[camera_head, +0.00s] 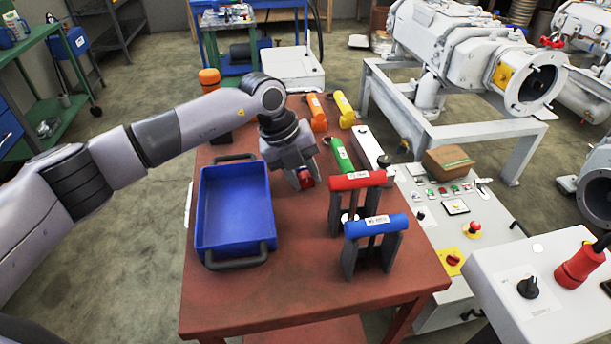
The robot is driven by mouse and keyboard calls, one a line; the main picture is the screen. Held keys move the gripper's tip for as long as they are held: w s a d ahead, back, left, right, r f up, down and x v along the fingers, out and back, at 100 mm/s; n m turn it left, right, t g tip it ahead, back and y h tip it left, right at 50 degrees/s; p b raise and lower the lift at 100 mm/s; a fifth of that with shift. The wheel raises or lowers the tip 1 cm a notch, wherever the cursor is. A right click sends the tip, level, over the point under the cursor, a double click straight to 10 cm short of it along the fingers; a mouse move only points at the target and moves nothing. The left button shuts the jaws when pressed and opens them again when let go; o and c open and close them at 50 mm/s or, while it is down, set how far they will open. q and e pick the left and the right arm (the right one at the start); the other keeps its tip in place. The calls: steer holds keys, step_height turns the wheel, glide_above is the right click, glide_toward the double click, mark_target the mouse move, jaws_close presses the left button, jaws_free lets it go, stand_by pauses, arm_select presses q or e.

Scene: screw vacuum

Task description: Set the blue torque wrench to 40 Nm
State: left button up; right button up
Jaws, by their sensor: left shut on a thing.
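The blue torque wrench (376,225) lies across a dark grey stand near the front right of the red-brown table (300,290). A small white label shows on top of it; its setting cannot be read. My left gripper (304,180) points down over the middle of the table, behind and left of the blue wrench and apart from it. It is shut on a small red object (306,183), mostly hidden by the fingers; I cannot tell what it is. My right gripper is not in view.
A red wrench (357,180) rests on a similar stand just behind the blue one. An empty blue tray (205,215) stands at the left. The table's front is clear.

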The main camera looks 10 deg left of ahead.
arm_select(q)
steer(key=shift+a+f+t+h+b, duration=0.1)
steer(key=shift+t+h+b, duration=0.15)
steer(key=shift+h+b, duration=0.3)
steer(key=shift+a+f+t+h+b, duration=0.1)
steer(key=shift+t+h+b, duration=0.2)
steer(key=shift+h, duration=0.45)
steer(key=shift+r, duration=0.1)
steer(key=o, duration=1)
steer(key=shift+o, duration=0.2)
steer(key=v, duration=0.7)
steer(key=shift+a+b, duration=0.15)
steer(key=shift+b, duration=0.15)
